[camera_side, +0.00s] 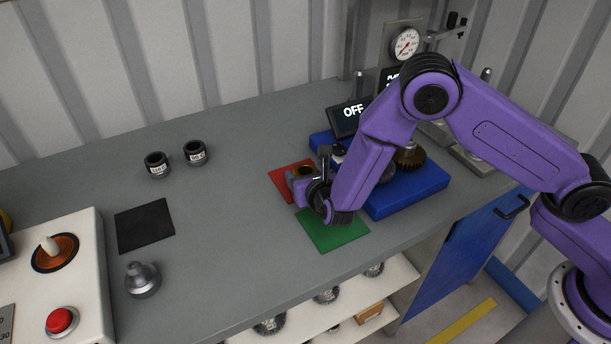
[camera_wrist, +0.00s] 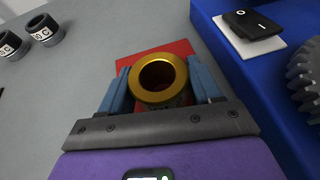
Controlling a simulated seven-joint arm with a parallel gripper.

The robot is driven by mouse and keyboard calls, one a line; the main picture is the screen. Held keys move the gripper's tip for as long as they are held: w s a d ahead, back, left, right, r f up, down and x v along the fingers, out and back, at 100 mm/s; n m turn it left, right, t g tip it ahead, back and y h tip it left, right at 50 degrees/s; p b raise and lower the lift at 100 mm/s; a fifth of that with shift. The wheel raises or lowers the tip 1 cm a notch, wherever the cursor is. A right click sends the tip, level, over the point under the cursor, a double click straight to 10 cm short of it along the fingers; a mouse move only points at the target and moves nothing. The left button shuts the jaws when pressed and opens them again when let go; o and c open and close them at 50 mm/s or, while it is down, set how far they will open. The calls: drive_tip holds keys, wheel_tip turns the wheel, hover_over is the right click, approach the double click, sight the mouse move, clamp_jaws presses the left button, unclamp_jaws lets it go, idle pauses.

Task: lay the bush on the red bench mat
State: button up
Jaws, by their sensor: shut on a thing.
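The bush is a short brass-coloured ring (camera_wrist: 158,78) with a dark bore, seen from above in the wrist view. It shows small in the side view (camera_side: 305,171), partly hidden by my gripper. My gripper (camera_wrist: 160,88) is shut on the bush, one blue-grey finger on each side. The red bench mat (camera_wrist: 180,49) lies beneath and beyond the bush in the wrist view. In the side view the red mat (camera_side: 281,182) shows behind my gripper (camera_side: 303,178), partly covered. I cannot tell whether the bush touches the mat.
A green mat (camera_side: 335,236) lies nearer the bench's front edge, and a black mat (camera_side: 145,228) to the left. A blue base (camera_side: 415,190) with gears stands right of the red mat. Two labelled black cylinders (camera_side: 157,165) (camera_side: 195,152) stand left. The bench between is clear.

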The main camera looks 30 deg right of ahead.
drive_tip(key=shift+f, duration=0.2)
drive_tip(key=o, duration=1.5)
drive_tip(key=shift+f, duration=0.1)
drive_tip(key=shift+c, duration=0.2)
drive_tip(key=v, duration=1.2)
drive_tip(key=shift+d, duration=0.1)
